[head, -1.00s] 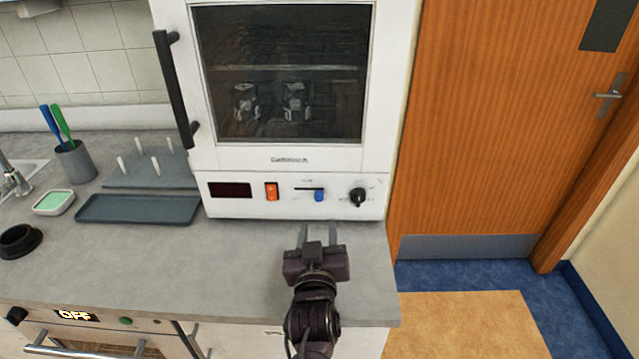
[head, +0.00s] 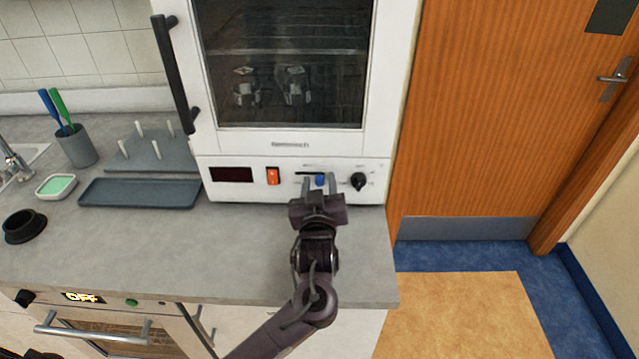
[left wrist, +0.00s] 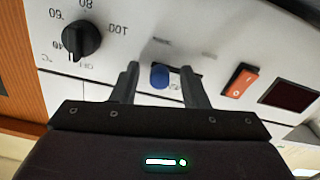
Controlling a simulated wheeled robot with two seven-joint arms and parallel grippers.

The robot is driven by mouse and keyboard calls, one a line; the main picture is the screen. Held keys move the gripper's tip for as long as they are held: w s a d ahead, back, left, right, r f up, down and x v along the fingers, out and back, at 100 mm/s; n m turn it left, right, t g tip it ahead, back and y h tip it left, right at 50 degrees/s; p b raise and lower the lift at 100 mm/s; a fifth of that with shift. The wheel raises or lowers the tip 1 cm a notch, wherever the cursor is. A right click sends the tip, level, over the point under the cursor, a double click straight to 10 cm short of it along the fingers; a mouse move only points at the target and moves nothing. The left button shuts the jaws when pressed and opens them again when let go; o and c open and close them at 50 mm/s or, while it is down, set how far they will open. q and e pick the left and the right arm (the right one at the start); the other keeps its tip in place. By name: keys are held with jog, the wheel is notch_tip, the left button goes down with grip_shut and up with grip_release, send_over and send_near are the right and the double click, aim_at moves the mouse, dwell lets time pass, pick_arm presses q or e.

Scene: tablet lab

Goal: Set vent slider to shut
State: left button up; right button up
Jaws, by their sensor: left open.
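The vent slider is a blue knob (head: 319,181) on the white front panel of the cabinet. It sits at the right end of a dark horizontal slot (head: 303,173) in the head view. My left gripper (head: 320,187) is open in front of the panel, one finger on each side of the knob. In the left wrist view, which shows the panel upside down, the knob (left wrist: 160,77) lies between the fingers of the gripper (left wrist: 159,70), with gaps on both sides. Printing by the slot is too small to read.
An orange rocker switch (head: 273,176) and a dark display (head: 231,174) are left of the slider. A black dial (head: 358,181) is on its right. A grey tray (head: 140,193) lies on the counter (head: 230,250), which is clear before the cabinet.

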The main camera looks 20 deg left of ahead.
aim_at(297, 174)
pick_arm(q)
grip_shut()
pick_arm(e)
jog(key=shift+s+a, duration=0.3)
jog(key=shift+s, duration=0.05)
pick_arm(q)
jog(key=a, duration=0.2)
jog(key=s+a, duration=0.1)
jog(key=a, duration=0.1)
jog(key=shift+s+a+p, duration=0.2)
jog(key=shift+a+p, duration=0.15)
jog(key=shift+a, duration=0.05)
pick_arm(e)
jog(key=shift+d+r, duration=0.2)
jog(key=shift+r, duration=0.05)
pick_arm(q)
jog(key=shift+d, duration=0.1)
grip_release()
jog(key=shift+a, duration=0.25)
jog(key=shift+d, duration=0.1)
jog(key=shift+s, duration=0.1)
